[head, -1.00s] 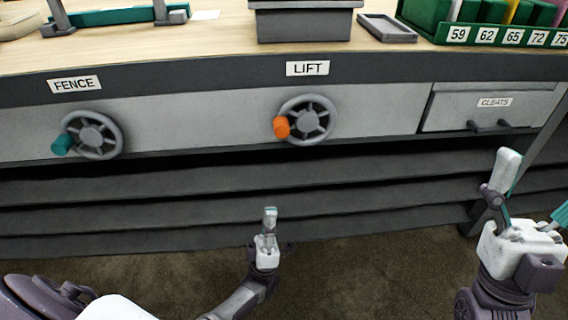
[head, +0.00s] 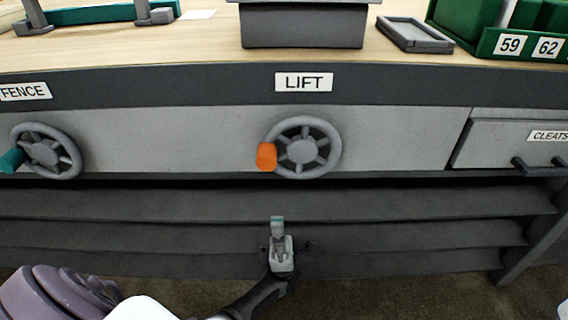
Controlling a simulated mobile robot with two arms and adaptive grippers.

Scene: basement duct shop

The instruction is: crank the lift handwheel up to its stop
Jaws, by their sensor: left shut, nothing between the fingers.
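The lift handwheel (head: 302,148) is a grey spoked wheel on the bench's front panel, under the LIFT label (head: 304,82). Its orange crank knob (head: 267,157) sits at the wheel's left side, slightly below the hub's height. My left gripper (head: 278,222) is below the wheel, in front of the dark shelves, pointing up. It is shut and empty, and apart from the knob. My right gripper is out of the frame.
The fence handwheel (head: 46,151) with a teal knob (head: 13,160) is at the left. The cleats drawer (head: 512,145) with its handle is at the right. A grey box (head: 303,26), a shallow tray (head: 414,34) and a green numbered rack (head: 525,43) stand on the bench top.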

